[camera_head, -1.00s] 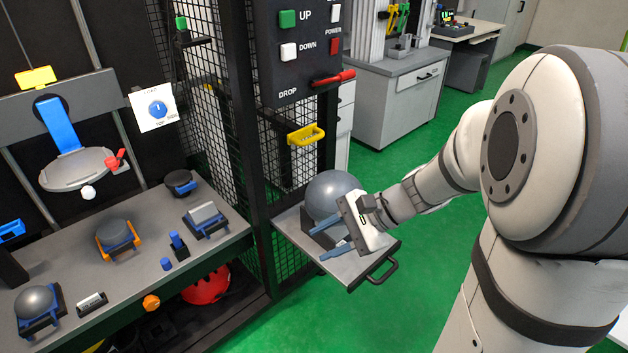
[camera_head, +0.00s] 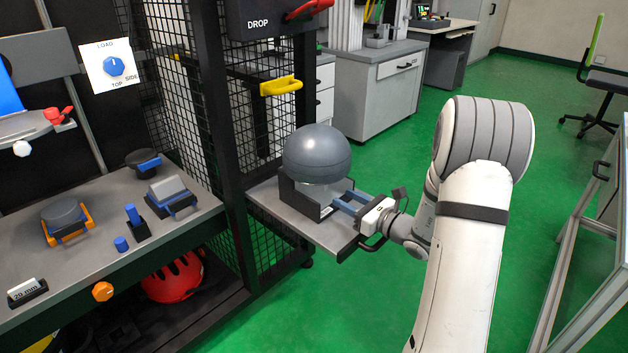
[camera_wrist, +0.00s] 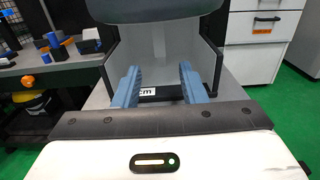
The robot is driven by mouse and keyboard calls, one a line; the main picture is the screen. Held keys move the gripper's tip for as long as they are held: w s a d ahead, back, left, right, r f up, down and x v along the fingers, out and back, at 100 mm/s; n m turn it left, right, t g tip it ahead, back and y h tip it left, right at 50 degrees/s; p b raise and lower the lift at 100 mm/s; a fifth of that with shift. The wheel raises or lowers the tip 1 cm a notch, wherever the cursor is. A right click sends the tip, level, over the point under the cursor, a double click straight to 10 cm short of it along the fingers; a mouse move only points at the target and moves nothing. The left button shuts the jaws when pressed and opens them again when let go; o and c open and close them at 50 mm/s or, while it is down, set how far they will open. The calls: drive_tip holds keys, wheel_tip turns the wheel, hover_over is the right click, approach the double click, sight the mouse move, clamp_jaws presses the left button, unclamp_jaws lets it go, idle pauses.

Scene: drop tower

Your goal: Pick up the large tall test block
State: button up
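A large grey block with a domed top (camera_head: 317,153) stands upright in a dark cradle (camera_head: 290,196) on the pull-out shelf; it looks like the large tall test block. Its paler lower part shows under the dome. In the wrist view the block's underside (camera_wrist: 145,10) fills the top edge, and the cradle (camera_wrist: 216,62) has a wall on each side. My gripper (camera_head: 345,202) is low at the cradle's open front, pointing in. In the wrist view its two blue fingers (camera_wrist: 158,86) are apart, with no block clearly between them. A label lies beyond the fingers.
The shelf (camera_head: 300,222) juts from a black mesh tower with a yellow handle (camera_head: 281,86). A bench (camera_head: 90,217) at left bears smaller blocks in cradles. A red helmet (camera_head: 172,279) lies below.

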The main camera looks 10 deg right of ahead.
sight(326, 188)
drive_tip(key=b+x, duration=0.2)
drive_tip(key=x, duration=0.5)
drive_tip(key=shift+w+a+f, duration=0.1)
drive_tip(key=shift+w+a, duration=0.5)
drive_tip(key=shift+w, duration=0.15)
drive_tip(key=shift+c, duration=0.4)
clamp_jaws()
idle(0.5)
